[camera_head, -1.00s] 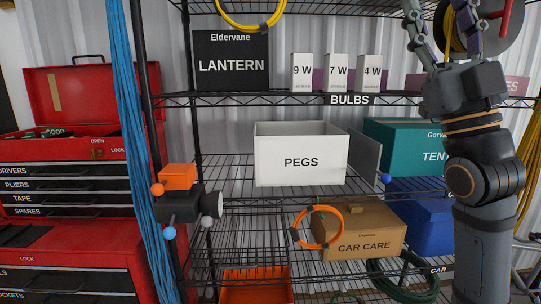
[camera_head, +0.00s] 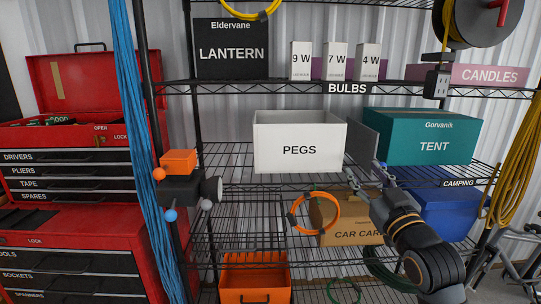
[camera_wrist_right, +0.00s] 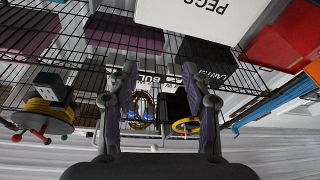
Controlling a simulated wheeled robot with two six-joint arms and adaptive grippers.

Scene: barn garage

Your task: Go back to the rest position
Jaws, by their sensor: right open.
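My right gripper (camera_head: 366,172) is open and empty in the head view. It is in front of the middle shelf, between the white PEGS box (camera_head: 298,150) and the teal TENT box (camera_head: 435,140). Its arm rises from the lower right and covers part of the cardboard CAR CARE box (camera_head: 340,238). In the right wrist view, the two fingers (camera_wrist_right: 160,85) stand apart with nothing between them, and the shelving appears upside down beyond. I cannot tell whether the fingers touch the shelf. My left gripper is in neither view.
Wire shelves hold the LANTERN box (camera_head: 231,48), several bulb boxes, a CANDLES box (camera_head: 489,76), a blue box (camera_head: 447,208) and an orange crate (camera_head: 254,278). An orange cable coil (camera_head: 294,222) hangs in front. A red tool chest (camera_head: 75,245) stands left. Yellow cable (camera_head: 520,150) hangs right.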

